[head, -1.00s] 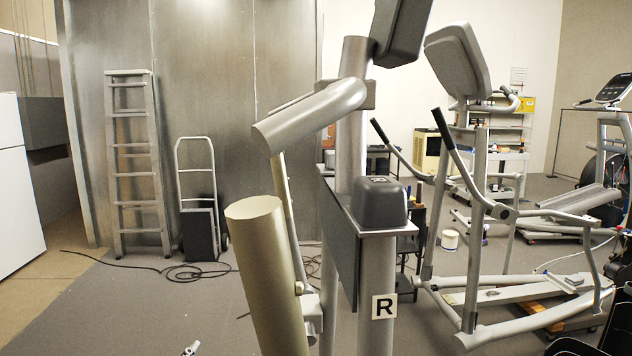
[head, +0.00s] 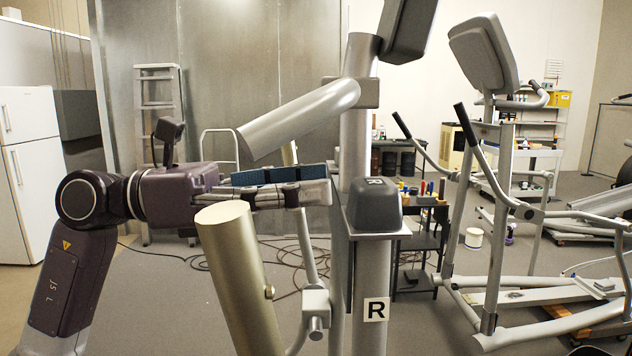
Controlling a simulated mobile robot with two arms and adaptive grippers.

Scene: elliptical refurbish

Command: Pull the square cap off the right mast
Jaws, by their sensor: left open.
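The square cap (head: 375,205) is a dark grey, rounded block seated on a flat plate on top of the right mast (head: 371,270). The mast bears a white label with a black R (head: 376,309). My left gripper (head: 318,184) reaches in from the left, roughly level, with its fingers pointing right toward the cap. It is open, and nothing shows between its fingers. In the picture its tips end a little left of the cap, apart from it. My right gripper is out of view.
A tan cylinder (head: 238,275) rises below the left gripper. A thick silver tube (head: 300,120) slants above it toward an upright post. A tool cart (head: 420,250) and an elliptical trainer (head: 490,180) stand behind and to the right.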

